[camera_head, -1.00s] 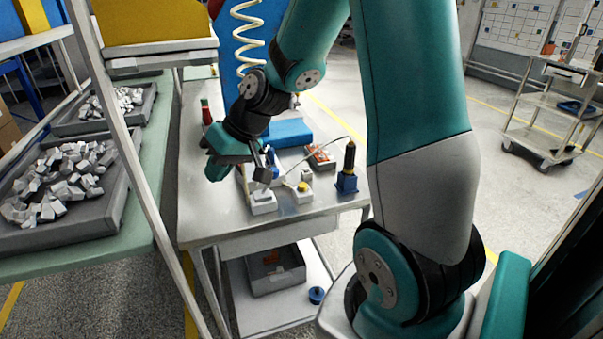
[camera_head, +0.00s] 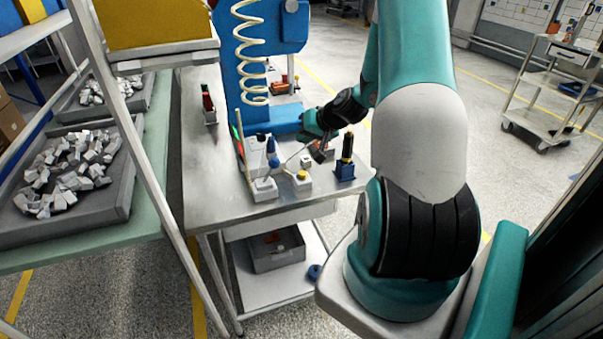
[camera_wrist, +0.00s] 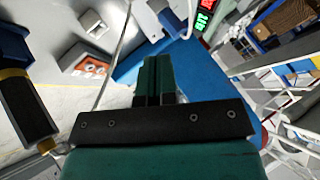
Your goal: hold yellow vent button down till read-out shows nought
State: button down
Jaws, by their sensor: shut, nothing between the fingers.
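The button does not show in the wrist view. A lit read-out (camera_wrist: 203,18) with green and red characters is at the top of the wrist view, tilted and partly cut off, so I cannot read its value.
A black post on a blue base (camera_head: 346,170) stands right of the button. A white box with a rocker (camera_head: 264,188) stands to its left. A blue press-like stand with a coiled hose (camera_head: 232,60) is behind. A thin white cable (camera_wrist: 118,50) runs close by. The table's front left is clear.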

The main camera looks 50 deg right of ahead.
aim_at(304, 172)
jog(key=shift+f+b, duration=3.1)
jog(key=shift+f, duration=1.3)
jog(key=shift+f, duration=0.1)
jog(key=shift+f+b, duration=0.3)
jog(key=shift+b, duration=0.15)
jog(key=shift+f+b, duration=0.45)
jog(key=shift+f, duration=0.05)
jog(key=shift+r, duration=0.1)
dwell(0.8)
jog(key=shift+r+p, duration=0.6)
jog(key=shift+r, duration=0.2)
jog(key=shift+r+p, duration=1.75)
jog(key=shift+r, duration=0.8)
